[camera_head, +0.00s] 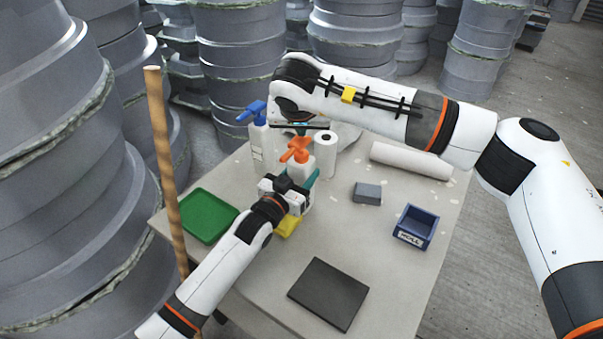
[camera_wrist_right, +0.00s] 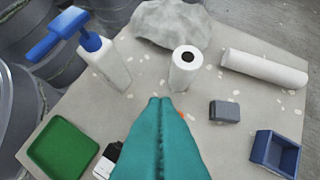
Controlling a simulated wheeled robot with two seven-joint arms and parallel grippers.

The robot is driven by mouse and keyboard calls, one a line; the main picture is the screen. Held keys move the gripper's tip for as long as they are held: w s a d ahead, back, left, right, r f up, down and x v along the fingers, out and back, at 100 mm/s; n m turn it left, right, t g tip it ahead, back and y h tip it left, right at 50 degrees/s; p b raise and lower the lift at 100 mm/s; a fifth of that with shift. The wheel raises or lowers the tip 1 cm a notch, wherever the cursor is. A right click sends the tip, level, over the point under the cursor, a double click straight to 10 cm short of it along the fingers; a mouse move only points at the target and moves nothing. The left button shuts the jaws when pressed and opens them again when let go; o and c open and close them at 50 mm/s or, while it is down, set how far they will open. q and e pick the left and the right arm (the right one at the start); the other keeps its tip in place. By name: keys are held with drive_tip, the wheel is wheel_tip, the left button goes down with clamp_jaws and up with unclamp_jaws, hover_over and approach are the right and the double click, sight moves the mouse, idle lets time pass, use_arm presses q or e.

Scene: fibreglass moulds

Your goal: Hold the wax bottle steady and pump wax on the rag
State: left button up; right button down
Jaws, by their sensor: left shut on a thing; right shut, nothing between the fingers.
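The wax bottle (camera_head: 303,164) is white with an orange pump head (camera_head: 297,149) and stands upright on the table. My left gripper (camera_head: 298,182), with teal fingers, is shut on the bottle's body. My right gripper is shut and empty, its teal fingertips together in the right wrist view (camera_wrist_right: 160,101). It is above the pump head; a small orange bit shows beside the fingers there, and I cannot tell whether they touch. A yellow cloth, seemingly the rag (camera_head: 287,226), lies just in front of the bottle, partly hidden by my left gripper.
A blue-headed spray bottle (camera_head: 258,142) and a white paper roll (camera_head: 325,150) stand behind. A green tray (camera_head: 207,217) is left; a grey block (camera_head: 367,192), blue bin (camera_head: 415,228) and long white roll (camera_head: 411,160) are right. A dark flat pad (camera_head: 328,294) lies in front.

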drive_tip(key=shift+f, duration=1.1)
drive_tip(key=shift+r, duration=1.7)
drive_tip(key=shift+f, duration=0.15)
drive_tip(key=shift+f, duration=1.55)
drive_tip(key=shift+r, duration=1.7)
